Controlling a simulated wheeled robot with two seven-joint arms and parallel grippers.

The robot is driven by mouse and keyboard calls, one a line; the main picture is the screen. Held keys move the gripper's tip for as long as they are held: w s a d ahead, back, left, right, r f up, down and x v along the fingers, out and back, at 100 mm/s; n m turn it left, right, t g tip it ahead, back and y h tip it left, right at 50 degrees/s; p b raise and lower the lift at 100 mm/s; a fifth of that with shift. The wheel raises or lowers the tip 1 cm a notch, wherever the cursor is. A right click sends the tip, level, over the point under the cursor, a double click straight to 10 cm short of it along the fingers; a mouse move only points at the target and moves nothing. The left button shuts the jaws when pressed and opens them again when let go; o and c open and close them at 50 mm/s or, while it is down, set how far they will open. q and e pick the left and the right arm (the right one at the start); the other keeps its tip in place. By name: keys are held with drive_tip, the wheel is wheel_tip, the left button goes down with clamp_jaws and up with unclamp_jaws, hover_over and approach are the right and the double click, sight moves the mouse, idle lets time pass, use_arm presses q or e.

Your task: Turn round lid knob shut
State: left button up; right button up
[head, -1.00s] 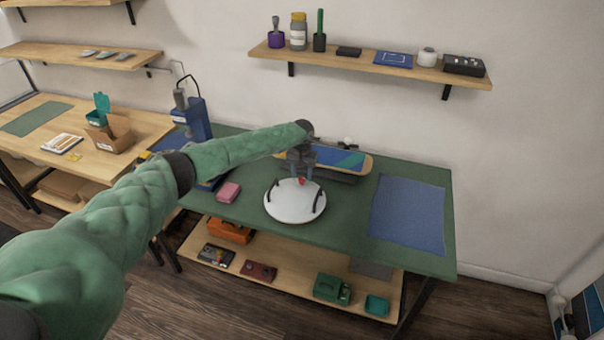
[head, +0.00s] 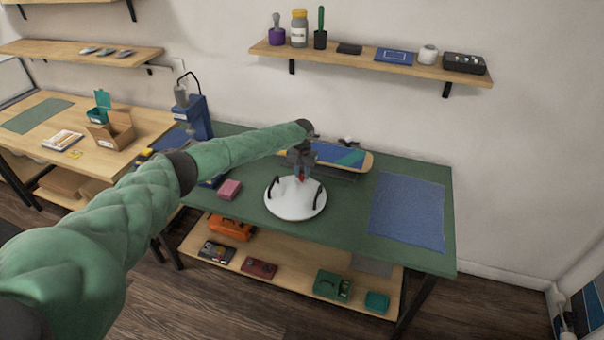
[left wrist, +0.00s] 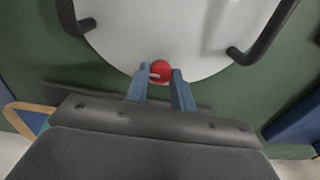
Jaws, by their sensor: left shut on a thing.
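The round white lid (head: 294,207) lies on the green workbench, with a dark curved handle on each side. In the left wrist view the lid (left wrist: 180,35) fills the upper middle. Its small red knob (left wrist: 160,71) sits near the lid's edge in that view, between the blue-grey fingers of my left gripper (left wrist: 162,80). In the head view my left gripper (head: 300,176) points down over the far part of the lid, shut on the red knob. The fingers hide part of the knob. My right gripper is not in view.
A skateboard deck (head: 340,156) lies right behind my gripper. A pink block (head: 229,189) is left of the lid and a blue mat (head: 408,211) is to the right. A blue machine (head: 191,115) stands at the bench's back left.

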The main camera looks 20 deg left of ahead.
use_arm(q)
drive_tip(key=m+b, duration=0.2)
drive_tip(key=m, duration=0.2)
drive_tip(key=shift+f, duration=0.1)
drive_tip(key=m+b, duration=0.1)
drive_tip(key=m, duration=0.2)
drive_tip(key=m+b, duration=0.1)
drive_tip(key=m, duration=0.2)
drive_tip(key=shift+m, duration=0.4)
drive_tip(key=m, duration=0.3)
drive_tip(key=shift+b, duration=0.4)
drive_tip(key=m, duration=0.2)
drive_tip(key=shift+m, duration=0.4)
drive_tip(key=shift+r+m+b, duration=0.2)
drive_tip(key=shift+m+b, duration=0.15)
drive_tip(key=shift+m, duration=0.25)
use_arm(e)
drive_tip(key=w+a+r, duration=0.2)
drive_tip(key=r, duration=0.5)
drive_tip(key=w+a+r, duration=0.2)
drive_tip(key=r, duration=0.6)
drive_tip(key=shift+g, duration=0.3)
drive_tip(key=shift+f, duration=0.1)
use_arm(q)
drive_tip(key=o, duration=1)
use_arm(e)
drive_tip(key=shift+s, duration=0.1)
